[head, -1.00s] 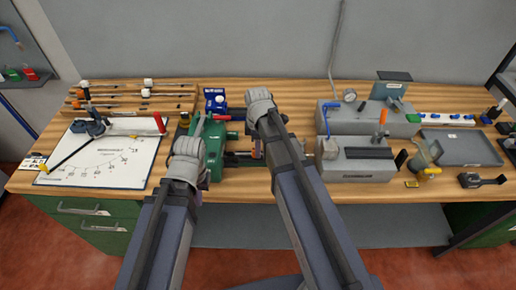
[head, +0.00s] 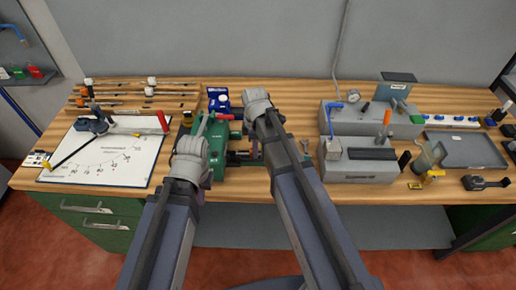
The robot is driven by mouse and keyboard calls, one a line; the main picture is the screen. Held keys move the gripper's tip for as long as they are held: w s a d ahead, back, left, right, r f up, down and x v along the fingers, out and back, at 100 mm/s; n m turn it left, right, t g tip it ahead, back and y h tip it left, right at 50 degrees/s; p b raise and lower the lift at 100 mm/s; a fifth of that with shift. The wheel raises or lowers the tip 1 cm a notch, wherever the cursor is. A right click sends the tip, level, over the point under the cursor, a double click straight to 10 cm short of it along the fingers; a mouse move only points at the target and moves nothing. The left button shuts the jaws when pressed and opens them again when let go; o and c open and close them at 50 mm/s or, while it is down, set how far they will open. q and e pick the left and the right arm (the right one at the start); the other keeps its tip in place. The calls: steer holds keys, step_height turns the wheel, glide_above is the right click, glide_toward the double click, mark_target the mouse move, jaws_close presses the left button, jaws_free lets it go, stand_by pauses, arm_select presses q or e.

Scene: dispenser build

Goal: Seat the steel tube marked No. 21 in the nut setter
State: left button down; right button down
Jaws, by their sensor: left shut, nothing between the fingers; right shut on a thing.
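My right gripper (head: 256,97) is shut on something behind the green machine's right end. Its own wrist hides what it holds, so I cannot read any No. 21 mark or tell whether it is the steel tube. My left gripper (head: 203,130) is shut and empty at the left front of the green machine (head: 218,155). The green machine stands at the middle of the bench, partly covered by my arms. It may be the nut setter, but no label is readable. I cannot tell whether any tube sits in it.
A wooden rack (head: 115,98) with several rods lies at the back left, behind a white chart board (head: 85,165). A blue box (head: 218,98) stands behind the green machine. Grey fixtures (head: 358,170) and a grey tray (head: 465,150) fill the right side.

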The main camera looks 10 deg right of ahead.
steer(key=shift+w+a, duration=0.2)
steer(key=shift+a, duration=0.4)
steer(key=shift+w+a, duration=0.1)
steer(key=shift+a, duration=0.25)
steer(key=shift+a, duration=0.15)
steer(key=c, duration=0.6)
jaws_free()
steer(key=shift+o, duration=0.2)
steer(key=shift+o, duration=1.3)
steer(key=shift+r, duration=0.1)
